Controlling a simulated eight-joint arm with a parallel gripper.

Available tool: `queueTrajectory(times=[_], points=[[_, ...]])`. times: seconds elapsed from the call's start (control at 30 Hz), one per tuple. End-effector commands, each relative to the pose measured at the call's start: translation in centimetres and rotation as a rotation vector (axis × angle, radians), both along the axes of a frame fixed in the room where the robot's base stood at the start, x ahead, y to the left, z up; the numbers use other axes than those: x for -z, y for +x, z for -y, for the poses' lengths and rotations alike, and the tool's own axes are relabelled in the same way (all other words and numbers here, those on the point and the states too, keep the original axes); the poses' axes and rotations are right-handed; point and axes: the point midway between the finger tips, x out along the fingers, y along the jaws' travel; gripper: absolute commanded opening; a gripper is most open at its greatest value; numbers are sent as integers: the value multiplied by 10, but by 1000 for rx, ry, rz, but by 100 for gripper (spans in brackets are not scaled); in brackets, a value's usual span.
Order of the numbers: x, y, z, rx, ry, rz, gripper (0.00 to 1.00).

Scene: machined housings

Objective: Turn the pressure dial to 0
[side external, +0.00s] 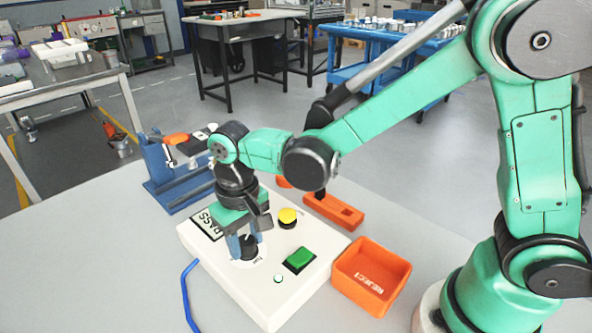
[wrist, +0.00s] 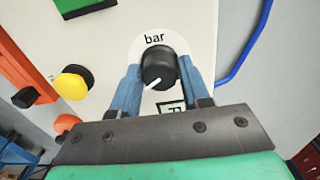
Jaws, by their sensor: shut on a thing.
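The black pressure dial (side external: 249,247) is on the top of the white panel (side external: 262,309). It also shows in the wrist view (wrist: 160,66), on a white disc marked "bar". Its white pointer line points to the lower left in the wrist view. My gripper (side external: 245,243) points down over the dial. Its blue fingers stand on either side of the knob, shut on it, and also show in the wrist view (wrist: 159,88). The scale numbers cannot be read, and part of the dial's surround is hidden by the fingers.
A yellow button (side external: 288,216) and a green button (side external: 299,259) are on the panel beside the dial. An orange "REJECT" bin (side external: 401,272) is to the right, an orange block (side external: 333,211) behind. A blue stand (side external: 163,185) is at left; a blue cable (side external: 185,290) lies in front.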

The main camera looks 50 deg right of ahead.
Motion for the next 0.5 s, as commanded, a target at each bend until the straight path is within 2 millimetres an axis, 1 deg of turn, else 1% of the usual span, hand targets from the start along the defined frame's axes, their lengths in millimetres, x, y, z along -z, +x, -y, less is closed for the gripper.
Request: queueTrajectory(times=[0.17, 0.2, 0.27, 0.3, 0.5], points=[[0, 1, 0, 1, 1, 5, 0], [0, 1, 0, 1, 1, 5, 52], [0, 1, 0, 0, 1, 4, 69], [0, 1, 0, 0, 1, 4, 73], [0, 1, 0, -1, 0, 2, 73]])
